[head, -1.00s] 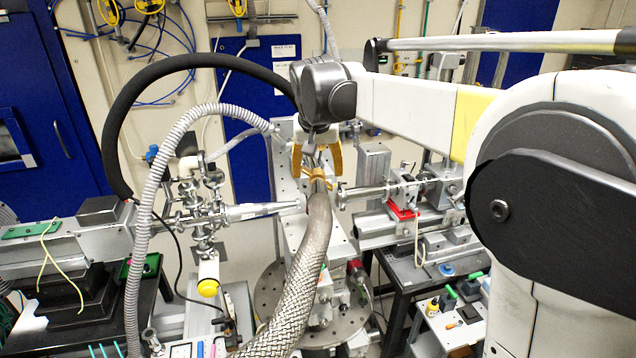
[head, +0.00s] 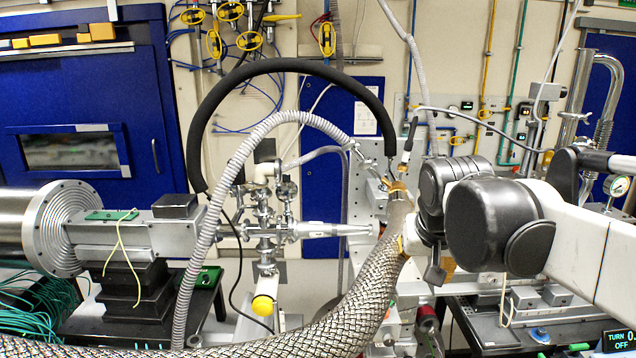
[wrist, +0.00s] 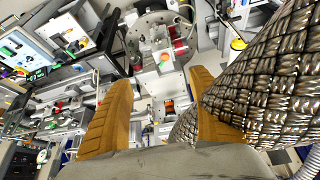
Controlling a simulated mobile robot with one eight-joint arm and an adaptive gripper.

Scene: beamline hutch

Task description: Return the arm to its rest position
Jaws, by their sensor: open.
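My arm (head: 575,240) comes in from the right in the head view, with its dark wrist joints beside the upper part of a braided metal hose (head: 352,300). In that view my gripper is mostly hidden by the wrist and the hose. In the wrist view my gripper (wrist: 160,105) shows two orange fingers spread wide with nothing held between them. The braided hose (wrist: 265,75) runs behind the right finger and shows on both sides of it. I cannot tell whether they touch.
A black hose (head: 290,65) and a grey corrugated hose (head: 225,185) arch left of my arm. A steel vacuum fitting (head: 265,225) stands behind them. A table with instruments (head: 530,325) is below my arm at right. Blue cabinet (head: 80,130) stands at far left.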

